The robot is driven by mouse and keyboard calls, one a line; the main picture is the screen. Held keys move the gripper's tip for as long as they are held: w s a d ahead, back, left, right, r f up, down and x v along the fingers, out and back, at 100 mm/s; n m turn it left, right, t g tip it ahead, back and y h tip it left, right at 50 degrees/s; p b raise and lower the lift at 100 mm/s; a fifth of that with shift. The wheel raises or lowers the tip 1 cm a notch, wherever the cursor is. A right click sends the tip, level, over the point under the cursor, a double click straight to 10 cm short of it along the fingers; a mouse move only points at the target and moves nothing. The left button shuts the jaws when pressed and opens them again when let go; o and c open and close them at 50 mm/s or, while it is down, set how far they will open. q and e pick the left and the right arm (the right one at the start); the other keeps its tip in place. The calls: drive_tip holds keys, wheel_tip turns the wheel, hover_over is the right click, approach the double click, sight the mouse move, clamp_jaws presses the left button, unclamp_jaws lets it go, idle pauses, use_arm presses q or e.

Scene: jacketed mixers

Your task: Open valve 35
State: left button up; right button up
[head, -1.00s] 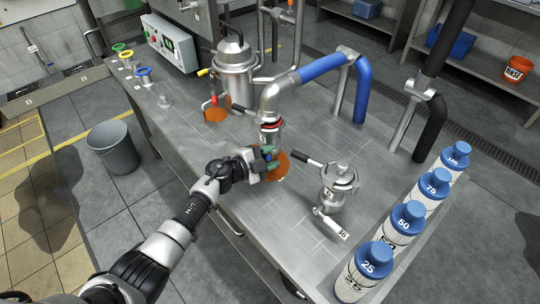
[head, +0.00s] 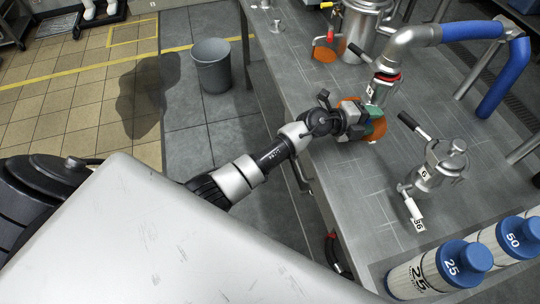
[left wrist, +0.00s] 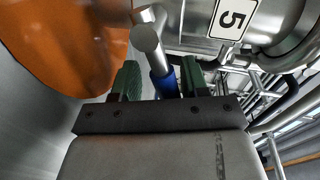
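The steel vessel (head: 384,89) labelled 5 stands on the bench; its label side also shows in the left wrist view (left wrist: 270,22). My left gripper (head: 372,122) is low beside it, at an orange disc (head: 378,132). In the left wrist view, the green fingers (left wrist: 158,82) are apart. A small valve lever with a blue grip (left wrist: 162,84) and a steel stem shows in the gap between them. I cannot tell whether the fingers touch it. No tag reading 35 is visible. My right gripper is not in view.
A vessel (head: 438,165) labelled 6, with a black handle and a white lever tagged 36 (head: 413,210), stands to the right. Blue-capped bottles (head: 430,272) marked 25 and 50 are at the lower right. A grey bin (head: 211,68) stands on the floor.

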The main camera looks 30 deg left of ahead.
use_arm(q)
drive_tip(key=shift+a+f+m+b, duration=0.1)
drive_tip(key=shift+f+m+b, duration=0.65)
drive_tip(key=shift+b, duration=0.45)
drive_tip(key=shift+s+a+r+p, duration=0.55)
drive_tip(key=shift+s+a+p, duration=0.2)
drive_tip(key=shift+p, duration=0.2)
drive_tip(key=p+v, duration=0.1)
drive_tip(key=v, duration=0.7)
drive_tip(key=shift+s, duration=0.2)
drive_tip(key=r+n+t, duration=0.1)
drive_tip(key=n, duration=0.1)
drive_tip(key=s+a+n+t, duration=0.1)
drive_tip(key=t, duration=0.1)
drive_tip(key=a+r+n+t+y, duration=0.1)
drive_tip(key=n+t, duration=0.1)
drive_tip(key=shift+s+r+n, duration=0.25)
drive_tip(key=shift+r+n, duration=0.1)
drive_tip(key=s+a+f+n+y+p, duration=0.2)
drive_tip(key=s+a+f+n+y, duration=0.2)
drive_tip(key=a+f+n+y, duration=0.7)
drive_tip(key=s+f+n+g+p, duration=0.1)
drive_tip(key=s+f+n+g, duration=0.2)
drive_tip(key=f, duration=0.7)
drive_tip(key=shift+s+d+f+n+g+p, duration=0.25)
drive_tip(key=shift+s+d+n+g+p, duration=0.25)
drive_tip(key=shift+s, duration=0.55)
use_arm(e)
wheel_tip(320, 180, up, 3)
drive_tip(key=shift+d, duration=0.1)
